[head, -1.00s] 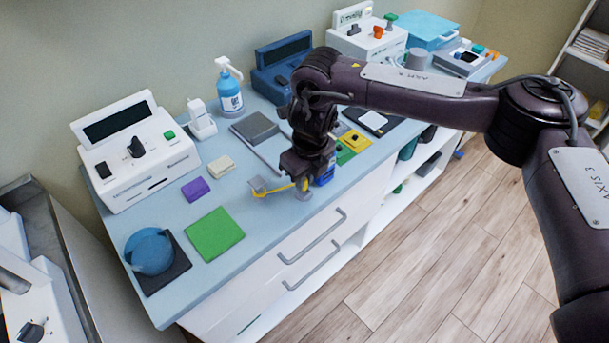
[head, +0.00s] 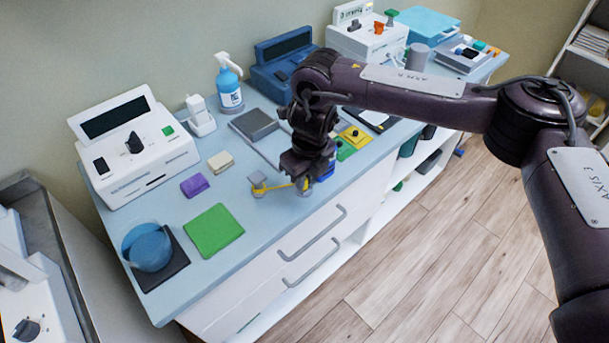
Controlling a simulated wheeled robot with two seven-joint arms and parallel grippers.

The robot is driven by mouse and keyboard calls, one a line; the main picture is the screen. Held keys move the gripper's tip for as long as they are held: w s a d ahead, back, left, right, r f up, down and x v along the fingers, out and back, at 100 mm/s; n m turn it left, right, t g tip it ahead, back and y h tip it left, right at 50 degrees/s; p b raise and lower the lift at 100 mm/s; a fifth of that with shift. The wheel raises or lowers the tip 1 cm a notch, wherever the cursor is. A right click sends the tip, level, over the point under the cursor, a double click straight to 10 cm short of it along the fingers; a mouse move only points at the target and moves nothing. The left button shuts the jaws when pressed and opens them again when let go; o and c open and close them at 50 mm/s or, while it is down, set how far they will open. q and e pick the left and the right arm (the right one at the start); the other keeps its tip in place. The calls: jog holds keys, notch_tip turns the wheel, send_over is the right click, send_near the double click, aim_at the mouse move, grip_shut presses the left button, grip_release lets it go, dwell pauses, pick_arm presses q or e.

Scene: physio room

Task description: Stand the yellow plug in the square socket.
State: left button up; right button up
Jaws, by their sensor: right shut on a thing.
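My right gripper (head: 281,186) is low over the front part of the bench, left of its dark wrist. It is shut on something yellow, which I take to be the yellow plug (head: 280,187). Only a thin yellow strip shows between small grey parts, so its shape and tilt are unclear. I cannot tell whether it touches the bench top. I cannot make out the square socket for certain; part of the bench is hidden behind my wrist. My left gripper is not in view.
A green pad (head: 214,231), purple block (head: 194,185) and cream block (head: 221,161) lie left of the gripper. A white device (head: 140,146), spray bottle (head: 229,88) and blue device (head: 283,65) stand behind. A yellow square (head: 355,136) with a black knob lies right of my wrist.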

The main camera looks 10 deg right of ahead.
dwell(0.4)
jog(key=o, duration=0.8)
jog(key=shift+o, duration=0.6)
jog(key=o, duration=0.4)
jog(key=shift+r+p, duration=2.35)
jog(key=shift+r, duration=1.15)
jog(key=shift+a+f, duration=0.1)
